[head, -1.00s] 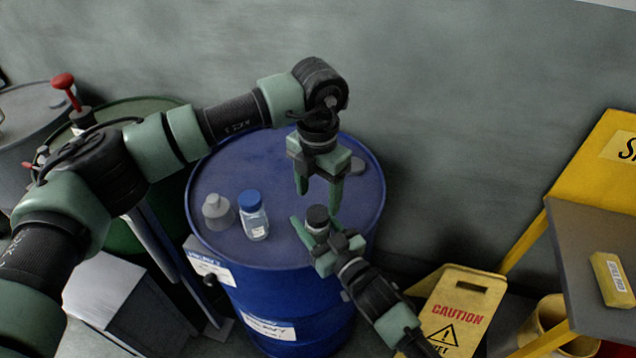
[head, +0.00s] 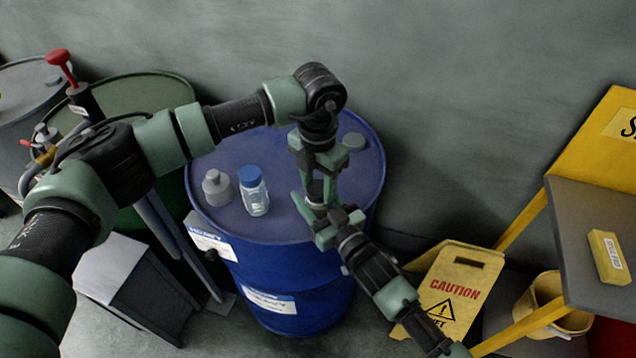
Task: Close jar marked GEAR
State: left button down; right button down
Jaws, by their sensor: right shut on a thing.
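A jar with a dark lid (head: 316,188) is above the right part of the blue drum. My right gripper (head: 318,212) comes from the lower right and is shut on this jar; its fingers hide most of the body. My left gripper (head: 318,180) points down from above, with its fingers apart on either side of the dark lid; I cannot tell whether they touch it. I can read no GEAR marking on either jar.
The blue drum (head: 225,160) has a grey bottle (head: 216,188) beside the blue-lidded jar and a grey cap (head: 354,140) at its back right. A yellow caution sign (head: 445,290) and a yellow bucket (head: 550,300) stand at the right. The drum top's front left is free.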

pick_arm(q)
jog(key=c, duration=0.7)
grip_release()
jog(key=shift+r, duration=0.1)
notch_tip(320, 180, up, 12)
pick_arm(e)
jog(key=c, duration=0.5)
grip_release()
